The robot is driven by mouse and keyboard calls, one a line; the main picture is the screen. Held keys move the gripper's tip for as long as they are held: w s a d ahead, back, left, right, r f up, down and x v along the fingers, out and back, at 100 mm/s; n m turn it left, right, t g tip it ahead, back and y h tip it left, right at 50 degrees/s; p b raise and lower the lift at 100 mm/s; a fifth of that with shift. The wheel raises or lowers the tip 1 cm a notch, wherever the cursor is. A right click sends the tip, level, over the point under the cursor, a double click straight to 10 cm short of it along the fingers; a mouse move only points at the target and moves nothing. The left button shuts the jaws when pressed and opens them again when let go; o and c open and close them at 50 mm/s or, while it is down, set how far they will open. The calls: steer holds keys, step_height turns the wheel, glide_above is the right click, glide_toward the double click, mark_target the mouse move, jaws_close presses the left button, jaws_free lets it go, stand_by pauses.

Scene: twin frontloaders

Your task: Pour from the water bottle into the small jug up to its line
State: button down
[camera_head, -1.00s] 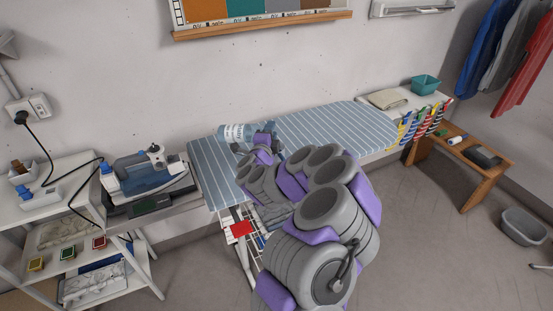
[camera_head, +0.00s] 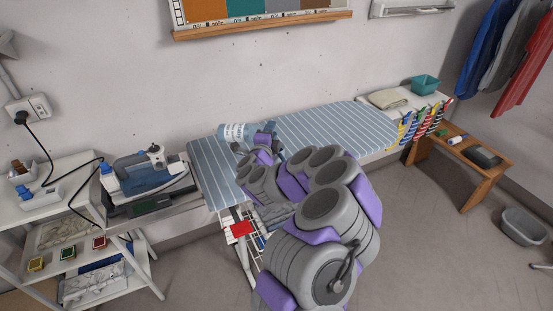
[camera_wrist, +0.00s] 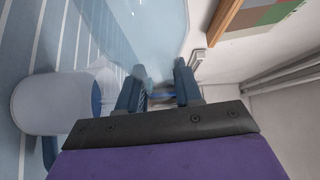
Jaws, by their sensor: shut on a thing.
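The water bottle (camera_head: 231,131), clear blue with a white lettered label, is tilted far over to the left above the ironing board. In the wrist view its translucent body (camera_wrist: 150,25) fills the top middle. My gripper (camera_head: 264,137) is shut on the bottle; its two dark blue fingers (camera_wrist: 158,86) show in the wrist view. A pale cylinder (camera_wrist: 45,103) stands out at the left of the wrist view; I cannot tell whether it is the small jug. I cannot make out the jug, its line or any water stream in the head view, where my arm hides part of the board.
The striped ironing board (camera_head: 330,125) runs along the wall, its right part mostly clear. A steam iron (camera_head: 145,172) stands at its left end beside a white shelf unit (camera_head: 75,203). A folded cloth (camera_head: 388,98) and teal tub (camera_head: 425,84) are at the far right.

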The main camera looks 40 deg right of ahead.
mark_target(257, 125)
steer(key=shift+r+p, duration=0.2)
steer(key=shift+p, duration=0.15)
steer(key=shift+r+n, duration=0.1)
steer(key=shift+n, duration=0.2)
steer(key=shift+r+n+p, duration=0.1)
steer(key=shift+n+p, duration=0.2)
steer(key=shift+p, duration=0.4)
steer(key=shift+r+n+p, duration=0.1)
steer(key=shift+n+p, duration=0.3)
steer(key=shift+p, duration=0.05)
steer(key=shift+w+a+r+n+p, duration=0.25)
steer(key=shift+w+r+n+p, duration=0.2)
steer(key=shift+p, duration=0.5)
steer(key=shift+w+a+r+n+p, duration=0.2)
steer(key=shift+r+n+p, duration=0.25)
steer(key=shift+p, duration=0.5)
steer(key=shift+w+a+r+n+p, duration=0.5)
steer(key=shift+w+r+n+p, duration=0.25)
steer(key=shift+p, duration=0.9)
steer(key=shift+w+a+r+n+p, duration=0.5)
steer(key=shift+r+n+p, duration=0.35)
steer(key=shift+p, duration=0.8)
